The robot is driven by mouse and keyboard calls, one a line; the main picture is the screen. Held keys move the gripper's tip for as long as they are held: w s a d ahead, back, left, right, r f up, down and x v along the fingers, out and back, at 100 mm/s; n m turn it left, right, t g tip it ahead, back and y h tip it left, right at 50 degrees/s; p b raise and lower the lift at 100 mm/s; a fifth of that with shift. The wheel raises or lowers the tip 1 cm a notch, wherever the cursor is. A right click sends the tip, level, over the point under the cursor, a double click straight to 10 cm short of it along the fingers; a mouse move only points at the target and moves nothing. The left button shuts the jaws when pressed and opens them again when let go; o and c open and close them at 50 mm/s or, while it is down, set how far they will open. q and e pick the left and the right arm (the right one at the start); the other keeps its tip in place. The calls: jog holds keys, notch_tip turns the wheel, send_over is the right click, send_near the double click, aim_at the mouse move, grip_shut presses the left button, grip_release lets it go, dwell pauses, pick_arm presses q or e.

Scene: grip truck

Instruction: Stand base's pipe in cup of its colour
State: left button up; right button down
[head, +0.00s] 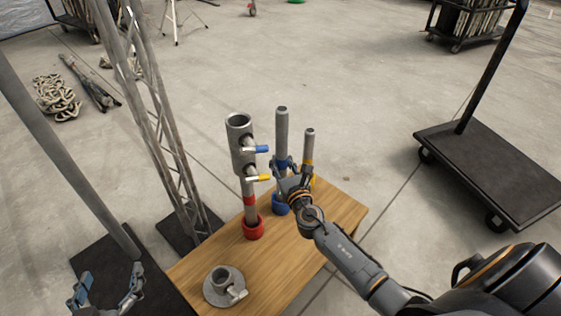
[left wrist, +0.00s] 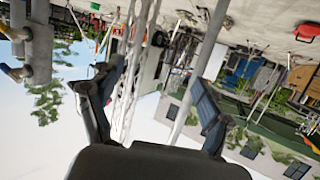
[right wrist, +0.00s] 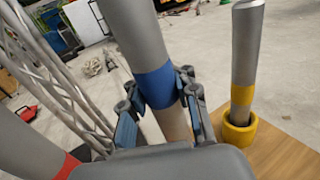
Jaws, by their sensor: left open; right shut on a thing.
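The wooden table (head: 283,262) carries a round grey base (head: 223,287) with a short empty socket and a lever. My right gripper (head: 285,170) is shut on the blue-banded pipe (head: 281,128), held upright; its blue band shows between the fingers in the right wrist view (right wrist: 155,86). Directly below is the blue cup (head: 279,207); my gripper partly hides whether the pipe's end is inside it. A yellow-banded pipe (head: 309,145) stands in the yellow cup (right wrist: 238,131). A red-banded pipe (head: 249,200) stands in the red cup (head: 253,231). My left gripper (head: 108,288) is open and empty, left of the table.
A wide grey tube (head: 239,130) with blue and yellow levers sits atop the red-banded pipe. A lattice truss (head: 160,130) and a slanted pole (head: 65,150) stand left of the table. A flat cart (head: 495,172) stands right. The table's front is mostly clear.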

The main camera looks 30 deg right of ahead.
aim_at(280, 171)
jog(key=shift+f, duration=0.1)
dwell(0.5)
jog(key=shift+f+m+h+b, duration=0.3)
jog(key=shift+f+h+b, duration=0.1)
jog(key=shift+f+b, duration=0.1)
jog(key=shift+w+f+h, duration=0.15)
jog(key=shift+f+h, duration=0.15)
jog(key=shift+f, duration=0.2)
jog(key=shift+d+f+m+g+h+b, duration=0.1)
jog(key=shift+f+m+g+h+b, duration=0.2)
jog(key=shift+f+m+b, duration=0.25)
jog(key=shift+w+f+h+b, duration=0.15)
jog(key=shift+f+h+b, duration=0.15)
jog(key=shift+f+b, duration=0.1)
pick_arm(q)
notch_tip(280, 171, up, 12)
jog(key=d+t+h, duration=0.2)
jog(key=t+h, duration=0.1)
jog(key=t, duration=0.4)
jog(key=shift+r+t, duration=0.25)
jog(key=shift+t, duration=0.15)
jog(key=shift+s+r+t+b, duration=0.15)
jog(key=shift+s+r+t, duration=0.15)
jog(key=shift+r, duration=0.1)
jog(key=shift+s+r+t+b, duration=0.15)
jog(key=shift+r+t, duration=0.15)
jog(key=shift+r, duration=0.1)
pick_arm(e)
jog(key=shift+f, duration=0.3)
dwell(0.3)
